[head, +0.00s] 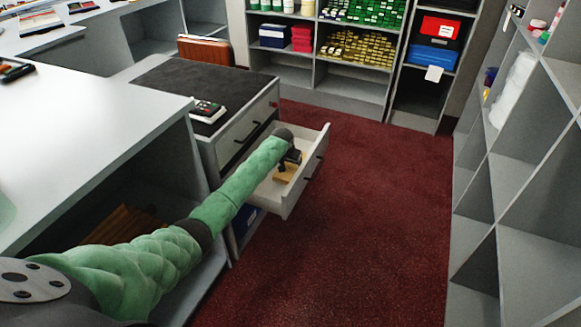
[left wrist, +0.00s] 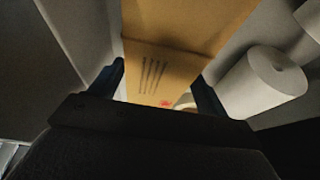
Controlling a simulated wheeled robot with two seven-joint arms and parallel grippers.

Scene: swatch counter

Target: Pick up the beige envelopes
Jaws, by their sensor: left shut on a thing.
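The beige envelopes (head: 284,179) are inside the open white drawer (head: 293,205), partly hidden by my arm and gripper. My left gripper (head: 289,166) reaches down into the drawer over them. In the left wrist view the beige envelopes (left wrist: 180,30) fill the upper middle, with dark lines and a small red mark on the face. The two fingers of the left gripper (left wrist: 158,88) stand on either side of them, shut on them. Whether the envelopes touch the drawer floor cannot be told. My right gripper is not in view.
White rolls (left wrist: 266,80) lie beside the envelopes in the drawer. The drawer sticks out from a cabinet with a dark top (head: 180,85), where a card terminal (head: 207,110) sits. Grey shelves (head: 520,180) stand at the right. The red carpet (head: 370,190) between is clear.

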